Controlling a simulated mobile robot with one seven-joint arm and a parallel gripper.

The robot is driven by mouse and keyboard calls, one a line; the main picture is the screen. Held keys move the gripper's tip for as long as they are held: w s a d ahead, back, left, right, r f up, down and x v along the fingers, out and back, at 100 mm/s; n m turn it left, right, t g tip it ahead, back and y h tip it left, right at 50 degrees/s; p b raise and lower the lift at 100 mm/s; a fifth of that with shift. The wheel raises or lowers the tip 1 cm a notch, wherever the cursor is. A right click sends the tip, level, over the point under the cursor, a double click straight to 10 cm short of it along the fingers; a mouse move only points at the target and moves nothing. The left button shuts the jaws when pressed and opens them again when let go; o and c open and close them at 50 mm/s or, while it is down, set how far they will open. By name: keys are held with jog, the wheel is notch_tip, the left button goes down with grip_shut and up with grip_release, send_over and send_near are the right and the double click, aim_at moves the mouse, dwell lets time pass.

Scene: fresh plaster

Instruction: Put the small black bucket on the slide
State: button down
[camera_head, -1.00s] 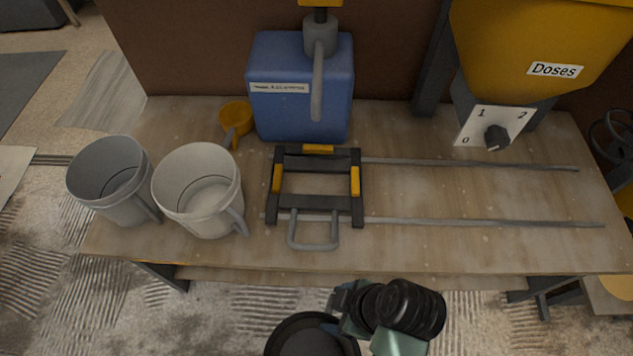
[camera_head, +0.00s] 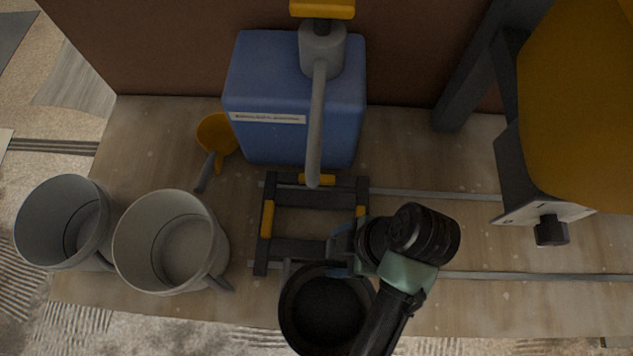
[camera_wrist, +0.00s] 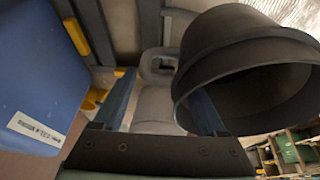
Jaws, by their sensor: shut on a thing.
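The small black bucket (camera_head: 325,308) is upright, with its open top facing up, over the front edge of the slide (camera_head: 300,247). The slide is a dark square frame with yellow pads on two metal rails. My gripper (camera_head: 347,243) is at the bucket's back right side and is shut on the bucket. In the wrist view the bucket (camera_wrist: 250,75) fills the upper right, beside the blue fingers (camera_wrist: 163,95). I cannot tell whether the bucket touches the slide.
A blue pump container (camera_head: 290,125) stands behind the slide, its spout reaching over the slide's back edge. An orange scoop (camera_head: 215,133) and two pale grey mugs (camera_head: 62,222), (camera_head: 170,240) are to the left. A yellow dispenser (camera_head: 585,110) with a dial stands at the right.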

jog(key=w+a+b, duration=0.1)
jog(key=w+a, duration=0.1)
jog(key=w, duration=0.7)
jog(key=w+a+b, duration=0.1)
jog(key=w+a, duration=0.1)
jog(key=w, duration=0.8)
notch_tip(320, 180, down, 7)
jog(key=shift+b, duration=0.45)
jog(key=shift+c, duration=1)
grip_release()
jog(key=shift+f, duration=0.1)
jog(key=p+v, duration=0.1)
jog(key=v, duration=1.1)
jog(key=shift+p, duration=0.35)
